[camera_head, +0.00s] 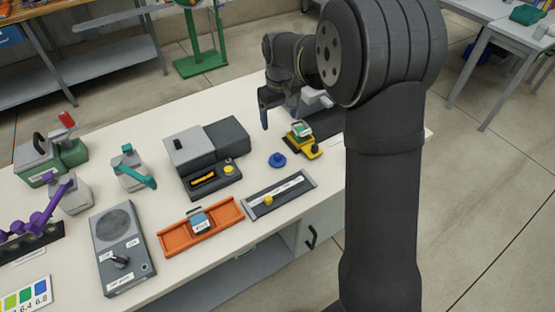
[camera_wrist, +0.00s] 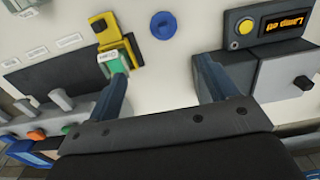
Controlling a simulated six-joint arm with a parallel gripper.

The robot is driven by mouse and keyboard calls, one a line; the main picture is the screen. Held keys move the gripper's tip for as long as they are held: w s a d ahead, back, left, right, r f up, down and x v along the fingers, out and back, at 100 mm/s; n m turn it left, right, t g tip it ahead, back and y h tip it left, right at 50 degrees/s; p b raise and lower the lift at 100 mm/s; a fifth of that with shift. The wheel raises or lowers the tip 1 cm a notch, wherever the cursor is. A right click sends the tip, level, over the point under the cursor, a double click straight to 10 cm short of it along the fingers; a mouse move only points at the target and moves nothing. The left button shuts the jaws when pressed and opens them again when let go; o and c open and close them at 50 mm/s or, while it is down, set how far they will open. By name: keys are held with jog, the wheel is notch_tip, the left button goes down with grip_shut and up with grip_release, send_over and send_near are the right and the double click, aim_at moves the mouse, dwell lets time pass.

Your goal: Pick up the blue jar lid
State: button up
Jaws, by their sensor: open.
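The blue jar lid (camera_head: 277,160) is a small round disc with a raised knob. It lies on the white bench top between the grey-black box and the yellow device. In the wrist view the lid (camera_wrist: 163,25) is near the top centre, beyond the fingertips and between their lines. My gripper (camera_wrist: 162,55) is open and empty, its two dark blue fingers spread apart. In the head view my gripper (camera_head: 265,108) hangs above the bench behind the lid, apart from it; one finger shows clearly and the other is hard to make out.
The yellow device with a green-topped piece (camera_head: 301,137) stands close right of the lid. The grey-black box with a yellow button (camera_head: 207,155) stands left. A grey slider tray (camera_head: 279,195) and an orange tray (camera_head: 180,235) lie in front. Bare bench surrounds the lid.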

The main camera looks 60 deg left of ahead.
send_near(277, 154)
jog(key=f, duration=0.5)
jog(key=shift+w+f, duration=0.15)
jog(key=shift+w, duration=0.25)
jog(key=f, duration=0.5)
jog(key=shift+s+d+f, duration=0.1)
jog(key=shift+s, duration=0.25)
jog(key=c, duration=1.1)
jog(key=shift+o, duration=0.2)
